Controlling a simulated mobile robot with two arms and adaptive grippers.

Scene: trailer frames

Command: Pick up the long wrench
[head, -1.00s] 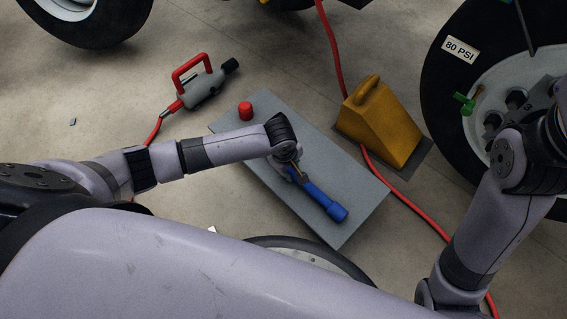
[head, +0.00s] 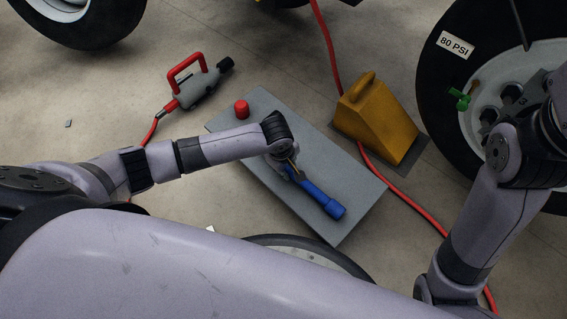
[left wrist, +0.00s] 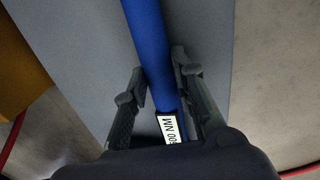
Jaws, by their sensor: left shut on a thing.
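The long wrench (head: 324,202) has a blue handle with a thicker blue end and lies along the grey mat (head: 345,225) in the head view. My left gripper (head: 291,165) is at the upper-left part of the wrench, partly hidden under my wrist. In the left wrist view, the two fingers of my left gripper (left wrist: 162,88) sit on either side of the blue handle (left wrist: 147,35), shut on it. A white label reading "500 NM" shows just below the fingers. Whether the wrench still touches the mat I cannot tell. My right gripper is not visible; only its arm shows at the right.
A red cylinder (head: 241,109) stands on the mat's upper-left corner. A grey and red tool (head: 197,88) lies beyond it. A yellow wheel chock (head: 378,125) and red hose (head: 411,204) are right of the mat. A large tyre (head: 441,92) stands near my right arm.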

